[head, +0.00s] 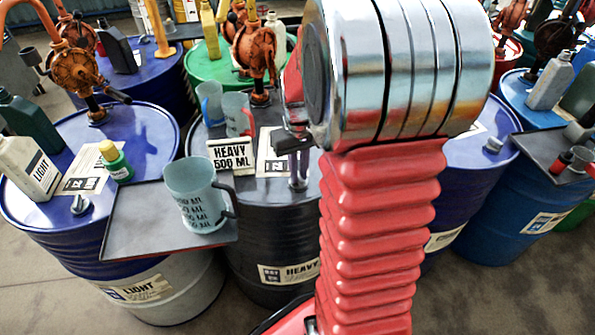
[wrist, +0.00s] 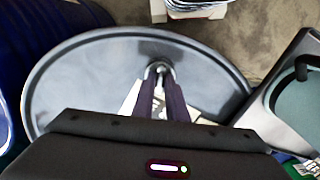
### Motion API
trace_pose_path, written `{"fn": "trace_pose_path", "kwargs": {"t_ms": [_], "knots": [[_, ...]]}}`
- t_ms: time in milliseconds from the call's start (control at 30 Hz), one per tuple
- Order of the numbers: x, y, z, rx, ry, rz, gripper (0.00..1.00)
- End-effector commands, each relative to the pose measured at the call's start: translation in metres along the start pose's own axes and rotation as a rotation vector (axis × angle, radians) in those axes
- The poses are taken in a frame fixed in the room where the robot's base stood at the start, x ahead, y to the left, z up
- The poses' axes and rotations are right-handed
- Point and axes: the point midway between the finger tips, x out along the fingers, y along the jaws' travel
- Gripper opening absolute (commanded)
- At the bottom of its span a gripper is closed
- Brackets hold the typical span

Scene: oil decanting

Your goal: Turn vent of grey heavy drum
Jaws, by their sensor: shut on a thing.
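The grey heavy drum (head: 277,245) stands upright in the middle of the head view, with a "HEAVY" label on its side. My gripper (head: 298,148) reaches down over its top, and my red arm hides the drum's right part. The vent (head: 298,183) is a small metal fitting on the drum top, right under my fingers. In the wrist view the drum top (wrist: 85,85) fills the middle. My gripper (wrist: 161,82) is shut on the vent (wrist: 160,68) there, with the two dark fingers on either side of it.
A "HEAVY 500 ML" sign (head: 230,156), two jugs (head: 238,113) and an orange pump (head: 254,50) stand on the drum. A grey tray (head: 135,220) with a measuring jug (head: 195,195) sits at its left. A blue light drum (head: 50,235) stands further left.

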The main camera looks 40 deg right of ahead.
Motion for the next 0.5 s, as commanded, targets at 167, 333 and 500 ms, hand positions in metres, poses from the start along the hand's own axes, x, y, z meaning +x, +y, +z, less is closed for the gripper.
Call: {"fn": "trace_pose_path", "kwargs": {"t_ms": [167,333,500], "knots": [[-0.0021,-0.0001,-0.0031,0.069,0.009,0.001,0.00],[-0.0022,-0.0002,-0.0031,0.097,0.010,0.000,0.00],[-0.0022,-0.0003,-0.0032,0.102,0.010,0.000,0.00]]}}
